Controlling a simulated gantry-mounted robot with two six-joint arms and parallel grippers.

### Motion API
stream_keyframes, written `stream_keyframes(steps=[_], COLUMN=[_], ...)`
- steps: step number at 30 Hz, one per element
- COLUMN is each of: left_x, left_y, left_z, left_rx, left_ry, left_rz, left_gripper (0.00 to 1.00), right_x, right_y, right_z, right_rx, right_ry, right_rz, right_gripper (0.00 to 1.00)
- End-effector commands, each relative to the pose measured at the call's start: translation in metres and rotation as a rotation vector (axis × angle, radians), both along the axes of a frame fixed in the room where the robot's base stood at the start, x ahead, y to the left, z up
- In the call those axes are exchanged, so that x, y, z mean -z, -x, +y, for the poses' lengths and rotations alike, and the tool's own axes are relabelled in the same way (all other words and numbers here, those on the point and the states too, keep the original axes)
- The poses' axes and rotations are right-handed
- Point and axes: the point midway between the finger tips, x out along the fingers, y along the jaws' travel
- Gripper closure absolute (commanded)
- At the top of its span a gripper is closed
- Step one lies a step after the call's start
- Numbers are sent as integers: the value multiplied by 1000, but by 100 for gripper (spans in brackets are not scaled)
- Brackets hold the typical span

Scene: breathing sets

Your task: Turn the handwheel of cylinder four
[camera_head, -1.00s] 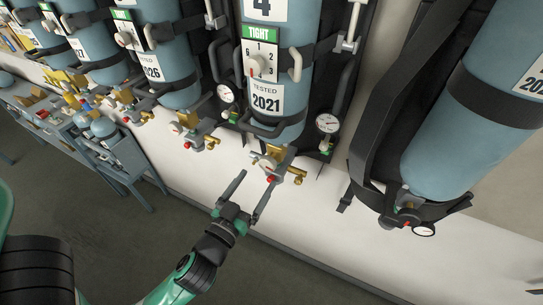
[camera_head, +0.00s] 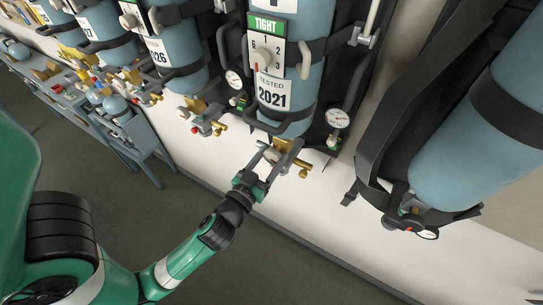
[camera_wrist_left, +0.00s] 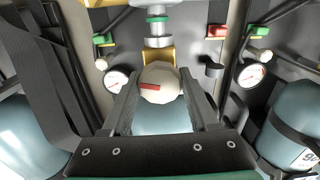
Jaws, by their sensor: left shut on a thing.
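Cylinder four (camera_head: 306,98) is the blue upright cylinder with the green TIGHT panel (camera_head: 268,40) and the TESTED 2021 label, strapped to the wall. Its brass valve (camera_head: 289,150) hangs below its bottom end. The handwheel (camera_wrist_left: 160,84) shows in the left wrist view as a cream faceted knob with a red mark. My left gripper (camera_head: 272,158) reaches up from below to the valve. In the left wrist view its two fingers (camera_wrist_left: 158,92) stand on either side of the handwheel and are shut on it. In the head view the fingers mostly hide the knob. My right gripper is not in view.
Pressure gauges (camera_head: 337,118) flank cylinder four. Another blue cylinder (camera_head: 470,150) in a dark holder stands close on the right. The floor below is open.

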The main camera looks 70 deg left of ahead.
Motion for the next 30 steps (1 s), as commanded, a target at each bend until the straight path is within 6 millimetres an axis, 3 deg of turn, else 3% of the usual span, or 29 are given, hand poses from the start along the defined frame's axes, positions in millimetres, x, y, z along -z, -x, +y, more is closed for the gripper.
stream_keyframes(steps=[1,4,5,17,30], left_x=[0,0,0,-1,-2], left_y=[0,0,0,0,0], left_z=[0,0,0,0,0], left_rx=[0,0,0,0,-2], left_ry=[0,0,0,-61,-332], left_rz=[0,0,0,51,276], left_gripper=[76,94,95,95,95], right_x=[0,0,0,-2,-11], right_y=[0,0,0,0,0], right_z=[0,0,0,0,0], right_rx=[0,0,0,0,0], right_ry=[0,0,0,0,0], right_rz=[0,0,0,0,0], right_gripper=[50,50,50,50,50])
